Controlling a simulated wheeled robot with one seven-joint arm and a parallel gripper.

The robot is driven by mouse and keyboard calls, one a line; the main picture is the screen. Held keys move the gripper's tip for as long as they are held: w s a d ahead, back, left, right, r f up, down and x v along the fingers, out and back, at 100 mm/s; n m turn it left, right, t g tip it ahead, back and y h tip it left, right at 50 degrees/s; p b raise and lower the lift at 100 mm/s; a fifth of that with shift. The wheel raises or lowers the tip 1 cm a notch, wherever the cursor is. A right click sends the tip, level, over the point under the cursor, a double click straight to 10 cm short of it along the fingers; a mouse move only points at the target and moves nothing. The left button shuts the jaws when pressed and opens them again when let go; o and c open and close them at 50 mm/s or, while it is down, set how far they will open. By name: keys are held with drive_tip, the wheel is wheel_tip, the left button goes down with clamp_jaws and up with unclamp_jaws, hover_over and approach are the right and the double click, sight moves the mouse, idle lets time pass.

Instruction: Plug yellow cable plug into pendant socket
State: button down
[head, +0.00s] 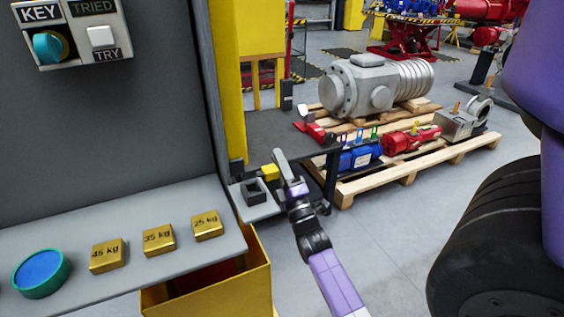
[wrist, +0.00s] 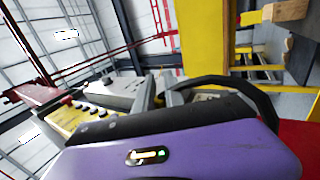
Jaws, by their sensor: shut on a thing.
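The yellow plug (head: 269,172) shows in the head view as a small yellow block at the fingers of my gripper (head: 277,168). My gripper is shut on it, just past the right end of the grey bench. A dark square fitting (head: 254,194) on a small grey plate lies close below and left of the plug; it looks like a socket, but I cannot be sure. The plug looks apart from it.
Several brass weights (head: 159,240) and a blue round disc (head: 41,270) lie on the grey bench (head: 195,262). A yellow bin (head: 215,292) stands below its edge. A wooden pallet (head: 410,165) with machine parts is behind right. A black cable (wrist: 238,84) arches beside my fingers.

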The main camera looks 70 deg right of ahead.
sight(264, 167)
drive_tip(key=shift+w+a+b, duration=0.55)
drive_tip(key=shift+w+a, duration=1)
drive_tip(key=shift+w, duration=0.2)
drive_tip(key=shift+w+a+p, duration=0.55)
drive_tip(key=shift+w+a, duration=0.4)
drive_tip(key=shift+w, duration=0.15)
idle(0.7)
drive_tip(key=c, duration=1.3)
unclamp_jaws()
drive_tip(key=shift+c, duration=0.2)
drive_tip(key=v, duration=0.7)
drive_tip(key=shift+s+a+f, duration=0.25)
